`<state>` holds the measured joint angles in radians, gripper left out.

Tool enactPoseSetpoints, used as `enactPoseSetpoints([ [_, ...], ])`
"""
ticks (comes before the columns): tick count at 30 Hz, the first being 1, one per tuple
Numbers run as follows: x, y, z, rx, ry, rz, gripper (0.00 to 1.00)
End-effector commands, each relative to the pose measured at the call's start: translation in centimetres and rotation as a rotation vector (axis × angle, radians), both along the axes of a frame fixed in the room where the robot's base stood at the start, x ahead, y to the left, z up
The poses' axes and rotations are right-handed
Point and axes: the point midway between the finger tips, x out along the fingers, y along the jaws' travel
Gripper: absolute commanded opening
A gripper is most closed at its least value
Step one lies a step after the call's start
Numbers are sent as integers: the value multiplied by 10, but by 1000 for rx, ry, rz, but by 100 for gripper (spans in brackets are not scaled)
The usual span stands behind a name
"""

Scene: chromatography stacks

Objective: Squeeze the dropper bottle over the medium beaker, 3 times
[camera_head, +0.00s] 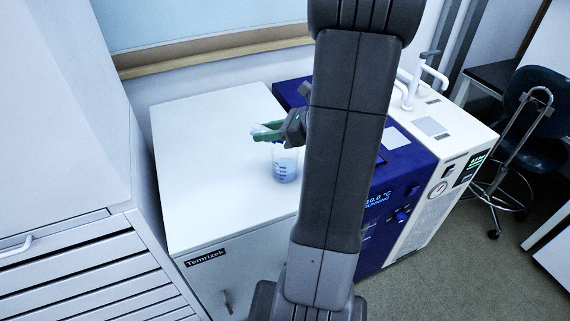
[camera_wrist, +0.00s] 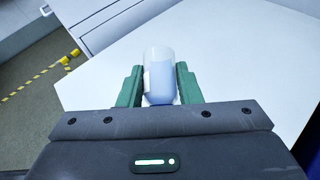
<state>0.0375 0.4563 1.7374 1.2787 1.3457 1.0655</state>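The medium beaker (camera_head: 285,168) is clear glass with blue markings and stands upright on the white bench top, partly beside my arm in the head view. My gripper (camera_head: 264,131) has green fingers and shows just above and left of the beaker's rim. A small whitish dropper bottle (camera_head: 260,129) shows between the fingers. In the wrist view, my gripper (camera_wrist: 159,86) is shut on the dropper bottle (camera_wrist: 159,72), which is translucent, pale blue and has a white label patch. Its tip cannot be made out. I cannot tell whether it is exactly over the beaker.
The white bench top (camera_head: 200,150) is clear around the beaker. A blue instrument (camera_head: 396,170) with a lit display and a white one (camera_head: 440,150) stand at the right. A slatted cabinet (camera_head: 85,270) stands at the left. A dark chair (camera_head: 540,100) is at the far right.

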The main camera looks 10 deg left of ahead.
Motion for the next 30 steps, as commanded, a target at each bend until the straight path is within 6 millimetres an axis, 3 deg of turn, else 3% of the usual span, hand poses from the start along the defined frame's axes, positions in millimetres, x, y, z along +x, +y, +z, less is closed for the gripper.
enactPoseSetpoints([
  [11,0,0,2,-7,2,0,28],
  [30,0,5,2,-230,26,1,28],
])
